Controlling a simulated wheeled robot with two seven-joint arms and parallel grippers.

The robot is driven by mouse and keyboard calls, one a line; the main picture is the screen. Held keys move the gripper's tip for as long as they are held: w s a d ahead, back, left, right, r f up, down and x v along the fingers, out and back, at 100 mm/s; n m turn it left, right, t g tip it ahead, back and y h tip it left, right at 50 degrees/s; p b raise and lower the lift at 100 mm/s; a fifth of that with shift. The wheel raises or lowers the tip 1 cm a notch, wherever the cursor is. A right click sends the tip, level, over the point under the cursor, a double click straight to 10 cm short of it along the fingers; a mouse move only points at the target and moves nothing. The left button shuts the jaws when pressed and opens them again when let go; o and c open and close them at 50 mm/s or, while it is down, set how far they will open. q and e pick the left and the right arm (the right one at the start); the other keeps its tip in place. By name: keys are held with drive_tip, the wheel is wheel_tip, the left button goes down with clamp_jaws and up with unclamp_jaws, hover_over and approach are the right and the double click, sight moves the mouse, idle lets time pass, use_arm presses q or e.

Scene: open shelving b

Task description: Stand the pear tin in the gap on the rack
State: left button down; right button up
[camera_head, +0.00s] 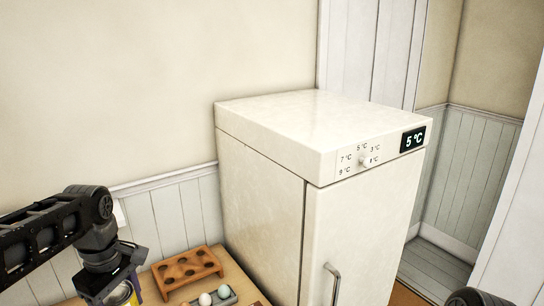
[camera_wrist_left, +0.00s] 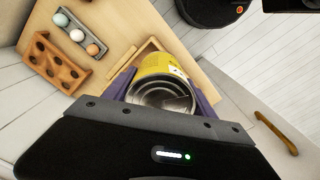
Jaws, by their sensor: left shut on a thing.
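A yellow tin (camera_wrist_left: 160,66) is between the purple fingers of my left gripper (camera_wrist_left: 163,97) in the left wrist view. The gripper is shut on it. The tin's round metal end faces the wrist camera. Its label is too small to read, so I cannot confirm that it is the pear tin. In the head view my left gripper (camera_head: 119,291) is at the lower left, with only part of the yellow tin (camera_head: 120,295) showing at the bottom edge. I cannot make out a shelf rack with a gap in either view. My right gripper is not in view.
A wooden holder with holes (camera_head: 187,270) stands on a wooden top (camera_head: 152,290), beside a grey tray with several eggs (camera_head: 229,296). A tall white fridge (camera_head: 265,205) stands right of them. A wooden handle (camera_wrist_left: 276,133) shows at the right in the wrist view.

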use_arm(q)
drive_tip(key=w+d+f+m+b, duration=0.3)
drive_tip(key=d+f+m+b, duration=0.1)
drive_tip(key=f, duration=0.4)
drive_tip(key=w+d+f+m+b, duration=0.3)
drive_tip(key=d+f+m+b, duration=0.1)
drive_tip(key=f, duration=0.5)
drive_tip(key=w+d+f+m+b, duration=0.3)
drive_tip(key=d+f+m+b, duration=0.1)
drive_tip(key=f, duration=0.5)
drive_tip(key=shift+w+d+m+b, duration=0.1)
drive_tip(key=shift+d+m+b, duration=0.15)
drive_tip(key=shift+m+b, duration=0.85)
drive_tip(key=shift+r+p, duration=0.1)
drive_tip(key=shift+p, duration=0.2)
